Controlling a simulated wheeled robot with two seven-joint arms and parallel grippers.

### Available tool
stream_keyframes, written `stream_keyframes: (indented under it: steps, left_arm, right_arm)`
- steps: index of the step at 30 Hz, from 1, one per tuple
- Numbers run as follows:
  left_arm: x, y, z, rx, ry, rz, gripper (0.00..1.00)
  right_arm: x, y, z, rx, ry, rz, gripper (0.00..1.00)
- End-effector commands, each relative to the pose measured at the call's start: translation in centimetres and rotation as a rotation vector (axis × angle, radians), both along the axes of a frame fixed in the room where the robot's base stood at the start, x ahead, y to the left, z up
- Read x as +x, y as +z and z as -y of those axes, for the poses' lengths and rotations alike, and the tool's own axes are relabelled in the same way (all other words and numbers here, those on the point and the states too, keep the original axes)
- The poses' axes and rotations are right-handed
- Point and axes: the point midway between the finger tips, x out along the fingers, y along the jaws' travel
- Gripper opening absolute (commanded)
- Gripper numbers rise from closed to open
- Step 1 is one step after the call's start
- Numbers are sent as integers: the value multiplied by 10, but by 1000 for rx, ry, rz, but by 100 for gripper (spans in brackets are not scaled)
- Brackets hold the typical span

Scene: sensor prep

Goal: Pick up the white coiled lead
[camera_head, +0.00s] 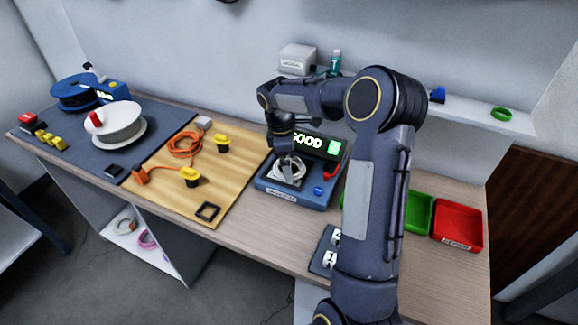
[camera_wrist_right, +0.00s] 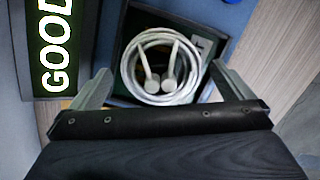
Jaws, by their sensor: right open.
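The white coiled lead (camera_wrist_right: 128,68) lies in the dark square recess of the blue tester (camera_wrist_right: 228,14), with its two plug ends turned inward over the coil. In the head view the lead (camera_head: 276,173) is partly hidden behind my right gripper (camera_head: 290,168), which points down over it. In the right wrist view my right gripper (camera_wrist_right: 161,76) is open, with one finger on each side of the coil and nothing held. Whether the fingers touch it cannot be told. My left gripper is not in view.
A wooden board (camera_head: 158,201) left of the tester holds an orange cable (camera_head: 181,147) and yellow-capped parts. A green bin (camera_head: 419,212) and a red bin (camera_head: 458,226) stand to the right. A shelf (camera_head: 465,111) runs behind the tester. My right arm hides part of the bench.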

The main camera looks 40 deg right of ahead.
Motion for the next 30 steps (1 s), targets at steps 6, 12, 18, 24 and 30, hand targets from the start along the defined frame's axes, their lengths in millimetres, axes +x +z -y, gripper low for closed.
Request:
stream_keyframes:
  steps: [6, 12, 18, 24, 30]
  left_arm:
    - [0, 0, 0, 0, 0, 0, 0]
    - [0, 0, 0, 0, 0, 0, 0]
    - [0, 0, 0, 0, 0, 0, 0]
    - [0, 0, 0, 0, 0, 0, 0]
    - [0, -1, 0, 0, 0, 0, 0]
  right_arm:
    - [0, 0, 0, 0, 0, 0, 97]
    - [0, 0, 0, 0, 0, 0, 71]
    - [0, 0, 0, -1, 0, 1, 64]
    - [0, 8, 0, -1, -1, 2, 64]
    - [1, 35, -2, 0, 1, 5, 64]
